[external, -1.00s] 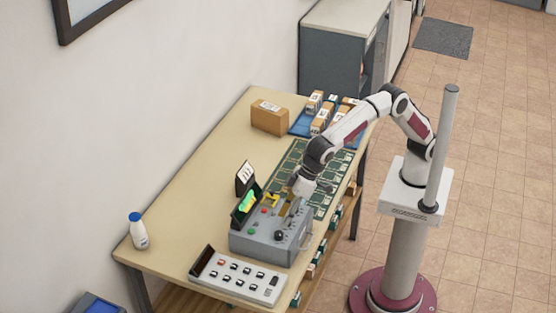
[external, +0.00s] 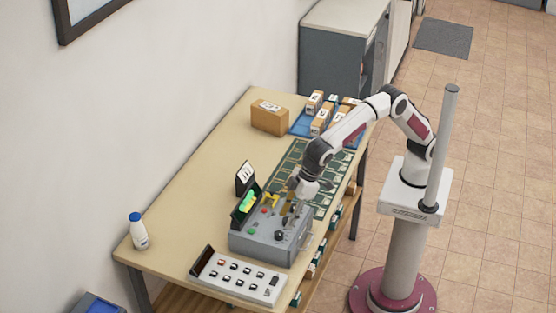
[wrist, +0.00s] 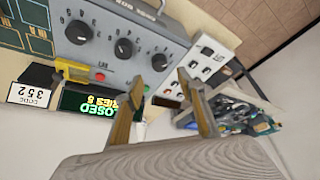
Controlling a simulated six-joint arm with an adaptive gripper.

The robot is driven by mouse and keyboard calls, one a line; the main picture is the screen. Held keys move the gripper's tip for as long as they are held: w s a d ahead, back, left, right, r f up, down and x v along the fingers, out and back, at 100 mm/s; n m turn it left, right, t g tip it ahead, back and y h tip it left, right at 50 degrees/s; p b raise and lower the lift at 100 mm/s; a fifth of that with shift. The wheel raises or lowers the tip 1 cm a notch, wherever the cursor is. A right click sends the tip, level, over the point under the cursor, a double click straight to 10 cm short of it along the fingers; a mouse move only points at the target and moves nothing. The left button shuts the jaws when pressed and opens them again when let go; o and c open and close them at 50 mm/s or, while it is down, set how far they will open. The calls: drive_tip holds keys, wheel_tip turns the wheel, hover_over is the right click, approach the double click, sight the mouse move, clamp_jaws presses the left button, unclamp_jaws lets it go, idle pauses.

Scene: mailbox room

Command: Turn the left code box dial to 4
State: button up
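The grey code box (external: 262,248) sits on the table near its front edge. In the wrist view it appears upside down, with three black dials: one at the picture's left (wrist: 78,32), one in the middle (wrist: 124,48) and one at the right (wrist: 160,62). My gripper (wrist: 160,80) is open, with nothing between its fingers. The right-hand dial shows in the gap between the fingertips, apparently beyond them. In the external view my gripper (external: 299,207) hangs over the box and hides part of its dial face. Dial settings are too small to read.
A green board (external: 312,157), a cardboard box (external: 269,117) and a bottle (external: 138,232) are also on the table.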

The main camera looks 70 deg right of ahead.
sight(279, 236)
drive_tip(key=shift+x, duration=3.5)
drive_tip(key=c, duration=1.1)
